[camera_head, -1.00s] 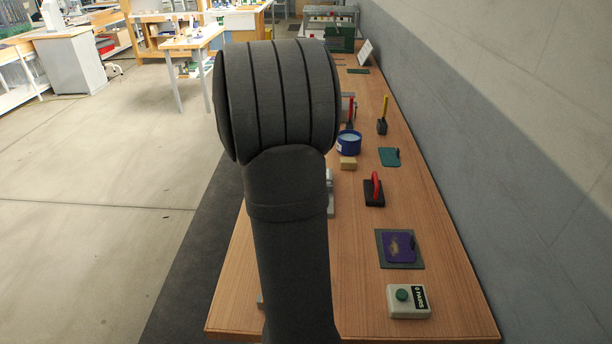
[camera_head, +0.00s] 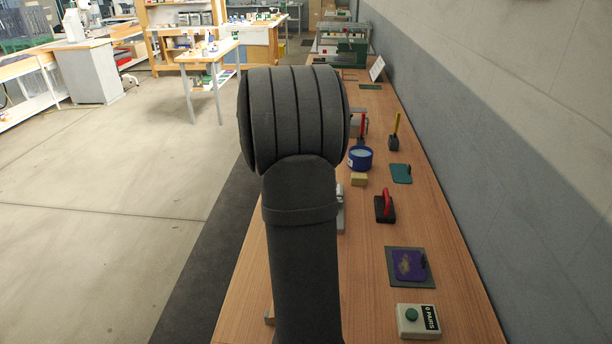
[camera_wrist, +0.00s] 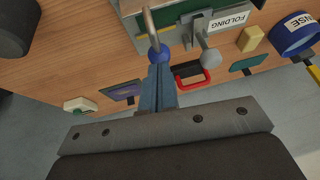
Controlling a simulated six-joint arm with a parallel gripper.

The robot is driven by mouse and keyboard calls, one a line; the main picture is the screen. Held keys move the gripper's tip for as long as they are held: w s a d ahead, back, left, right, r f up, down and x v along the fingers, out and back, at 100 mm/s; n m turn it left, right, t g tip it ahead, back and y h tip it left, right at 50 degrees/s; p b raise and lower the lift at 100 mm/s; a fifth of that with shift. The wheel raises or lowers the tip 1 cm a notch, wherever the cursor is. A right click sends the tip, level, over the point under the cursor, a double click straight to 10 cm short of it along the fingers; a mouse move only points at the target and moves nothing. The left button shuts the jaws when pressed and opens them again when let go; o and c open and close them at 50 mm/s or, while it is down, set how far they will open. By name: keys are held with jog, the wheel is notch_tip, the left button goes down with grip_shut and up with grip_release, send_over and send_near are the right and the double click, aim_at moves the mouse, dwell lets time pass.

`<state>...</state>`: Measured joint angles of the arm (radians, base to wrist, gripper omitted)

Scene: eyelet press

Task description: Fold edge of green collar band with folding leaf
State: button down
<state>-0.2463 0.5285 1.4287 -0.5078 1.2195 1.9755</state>
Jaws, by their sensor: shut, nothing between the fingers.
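In the wrist view my gripper (camera_wrist: 160,72) is shut and empty. Its blue-grey fingertips point at a blue ball knob (camera_wrist: 159,54) on a bent metal rod; I cannot tell whether they touch it. The rod stands at the folding station (camera_wrist: 196,24), a grey metal fixture with a white FOLDING label (camera_wrist: 229,22). A dark green strip (camera_wrist: 146,42), seemingly the collar band, lies along the fixture, partly hidden by the rod and knob. A second rod with a grey ball end (camera_wrist: 210,58) sits right of the blue knob. In the head view my arm hides the gripper and most of the station.
A red-handled black block (camera_head: 385,208), purple pad (camera_head: 408,265), button box (camera_head: 417,320), teal pad (camera_head: 401,174), tan block (camera_head: 358,179) and blue tub (camera_head: 360,157) stand on the wooden bench (camera_head: 365,285). A grey wall runs along the bench's right side.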

jog(key=shift+w+d+f, duration=0.1)
jog(key=shift+d+f, duration=0.2)
jog(key=shift+f, duration=0.3)
jog(key=shift+d+f, duration=0.3)
jog(key=shift+d, duration=0.5)
jog(key=d+r+v, duration=0.1)
jog(key=v, duration=1.3)
jog(key=shift+d, duration=0.4)
jog(key=shift+f, duration=0.1)
